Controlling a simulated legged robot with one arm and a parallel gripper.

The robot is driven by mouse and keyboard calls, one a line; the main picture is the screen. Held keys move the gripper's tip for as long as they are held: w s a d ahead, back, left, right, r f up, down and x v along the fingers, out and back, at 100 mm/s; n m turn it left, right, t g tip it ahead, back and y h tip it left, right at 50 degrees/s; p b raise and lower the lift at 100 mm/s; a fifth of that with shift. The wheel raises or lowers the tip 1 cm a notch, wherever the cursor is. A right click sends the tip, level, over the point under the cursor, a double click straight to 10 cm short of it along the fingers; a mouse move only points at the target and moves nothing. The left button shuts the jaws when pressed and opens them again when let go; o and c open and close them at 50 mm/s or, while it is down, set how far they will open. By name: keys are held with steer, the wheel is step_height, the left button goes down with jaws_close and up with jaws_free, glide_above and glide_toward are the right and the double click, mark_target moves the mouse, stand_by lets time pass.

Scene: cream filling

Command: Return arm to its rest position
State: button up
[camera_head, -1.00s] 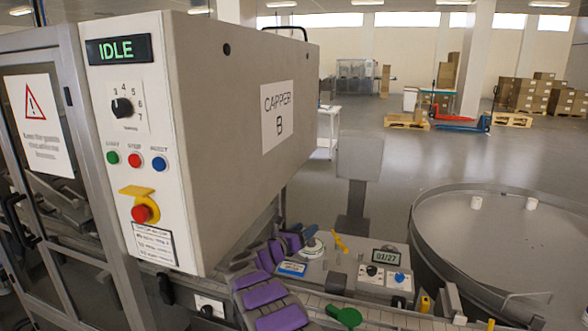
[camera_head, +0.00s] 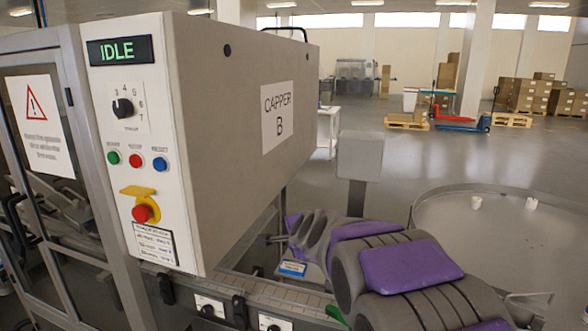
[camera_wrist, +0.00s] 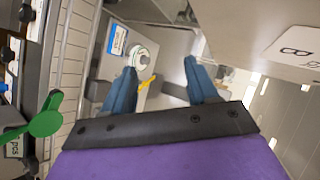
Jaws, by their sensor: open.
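My arm, grey with purple pads, reaches from the lower right to the middle of the head view. My gripper (camera_head: 270,239) points left there, close to the lower right edge of the Capper B machine (camera_head: 235,130). In the wrist view my gripper (camera_wrist: 160,82) shows two blue fingers spread apart with nothing between them. Beyond the fingers lie a white round roll (camera_wrist: 143,56) and a yellow piece (camera_wrist: 147,83). I cannot tell from these frames whether any finger touches the machine.
The capper's screen (camera_head: 120,50) reads IDLE. A conveyor (camera_head: 270,293) runs below it. A blue-labelled box (camera_head: 292,268) sits below my gripper. A green paddle (camera_wrist: 45,122) shows in the wrist view. A round table (camera_head: 500,225) with two white pieces stands at right. A grey post-mounted box (camera_head: 360,157) stands behind my arm.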

steer(key=s+d+f+n+g+h, duration=0.1)
steer(key=s+d+f+n+g, duration=0.3)
steer(key=s, duration=1.2)
steer(key=s+d+f+n+g+h, duration=0.1)
steer(key=s+d+f+n+g, duration=0.3)
steer(key=s, duration=1.3)
steer(key=s+d+f+n+g+h, duration=0.1)
steer(key=s+d+f+n+g, duration=0.3)
steer(key=s, duration=1.2)
steer(key=d+n+g, duration=0.1)
steer(key=d, duration=0.1)
steer(key=shift+s+d, duration=0.3)
steer(key=shift+s, duration=0.1)
